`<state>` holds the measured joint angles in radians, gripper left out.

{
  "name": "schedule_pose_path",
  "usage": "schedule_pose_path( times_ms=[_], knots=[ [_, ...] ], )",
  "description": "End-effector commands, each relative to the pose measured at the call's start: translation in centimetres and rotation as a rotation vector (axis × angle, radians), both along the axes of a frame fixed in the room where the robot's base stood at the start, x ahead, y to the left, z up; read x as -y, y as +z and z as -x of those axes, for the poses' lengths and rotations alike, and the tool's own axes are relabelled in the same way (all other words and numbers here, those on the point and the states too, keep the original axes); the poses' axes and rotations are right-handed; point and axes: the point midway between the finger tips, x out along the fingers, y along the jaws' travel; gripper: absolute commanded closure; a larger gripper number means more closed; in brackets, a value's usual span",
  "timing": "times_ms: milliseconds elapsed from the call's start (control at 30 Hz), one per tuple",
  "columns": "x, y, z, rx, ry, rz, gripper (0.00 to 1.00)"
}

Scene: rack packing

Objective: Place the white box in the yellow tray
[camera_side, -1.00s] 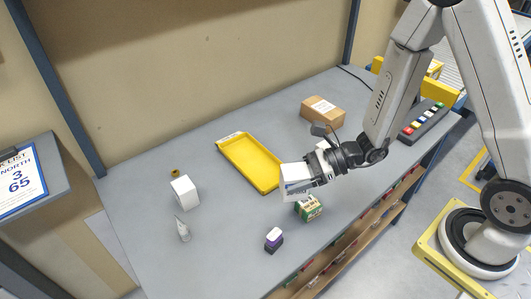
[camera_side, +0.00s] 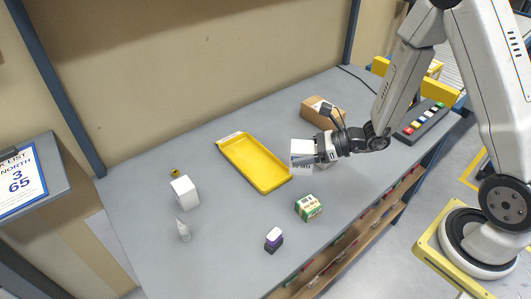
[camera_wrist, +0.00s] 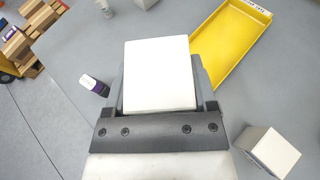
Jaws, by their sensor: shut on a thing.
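My gripper (camera_side: 320,149) is shut on a white box (camera_side: 301,151) with dark print on its side and holds it above the table. In the wrist view the held white box (camera_wrist: 160,75) shows its plain face between the two fingers. The yellow tray (camera_side: 245,153) lies on the table just left of the held box, and looks empty. In the wrist view the tray (camera_wrist: 232,38) is at the upper right, apart from the box.
Another white box (camera_side: 184,192) stands at the left beside a pale tube (camera_side: 183,230). A green box (camera_side: 309,207) and a purple box (camera_side: 274,239) stand in front. A brown carton (camera_side: 314,113) is behind my gripper. A further white box (camera_wrist: 273,152) shows in the wrist view.

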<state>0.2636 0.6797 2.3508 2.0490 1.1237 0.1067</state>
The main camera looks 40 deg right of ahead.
Motion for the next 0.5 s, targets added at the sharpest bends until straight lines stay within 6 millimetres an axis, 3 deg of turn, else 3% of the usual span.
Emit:
schedule_pose_path(
  times_ms=[500],
  knots=[
    [-0.6,-3.7,-7.2,-0.001,0.001,-0.001,1.0]
  ],
)
